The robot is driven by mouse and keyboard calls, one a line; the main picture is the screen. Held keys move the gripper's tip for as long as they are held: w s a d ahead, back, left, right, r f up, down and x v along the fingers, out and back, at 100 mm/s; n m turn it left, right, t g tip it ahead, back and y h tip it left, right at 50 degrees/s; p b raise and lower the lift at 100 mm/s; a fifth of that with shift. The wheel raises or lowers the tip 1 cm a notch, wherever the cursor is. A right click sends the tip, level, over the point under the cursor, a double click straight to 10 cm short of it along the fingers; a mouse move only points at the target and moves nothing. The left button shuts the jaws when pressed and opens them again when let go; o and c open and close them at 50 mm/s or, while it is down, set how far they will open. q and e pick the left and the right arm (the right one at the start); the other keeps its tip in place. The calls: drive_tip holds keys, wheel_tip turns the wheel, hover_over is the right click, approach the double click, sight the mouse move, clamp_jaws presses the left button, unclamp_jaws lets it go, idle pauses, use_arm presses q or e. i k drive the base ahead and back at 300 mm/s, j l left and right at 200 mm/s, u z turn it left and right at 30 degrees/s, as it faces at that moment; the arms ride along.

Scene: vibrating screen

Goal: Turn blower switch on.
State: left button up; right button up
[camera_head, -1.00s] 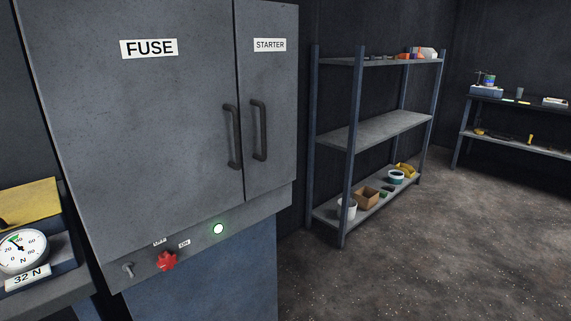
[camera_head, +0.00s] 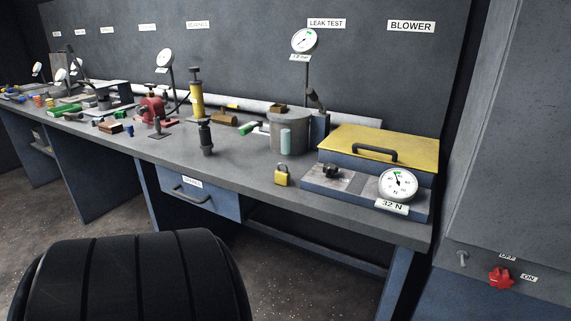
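A sign reading BLOWER (camera_head: 411,26) is on the back wall. Below it, at the right end of the workbench, stands a blue unit (camera_head: 424,207) with a yellow lid (camera_head: 375,143) and a black handle. A small black switch or knob (camera_head: 331,171) sits on a grey plate at its front left; its setting is too small to tell. A round dial (camera_head: 398,184) with a 32 N plate is at its front right. Neither of my grippers is in view.
A yellow padlock (camera_head: 282,175) and a metal pot (camera_head: 289,132) stand left of the unit. Several tools and pumps fill the bench (camera_head: 240,172) further left. A grey cabinet (camera_head: 510,150) with a red OFF/ON knob (camera_head: 501,278) stands close on the right.

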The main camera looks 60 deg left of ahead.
sight(331, 169)
drive_tip(key=u, duration=1.6)
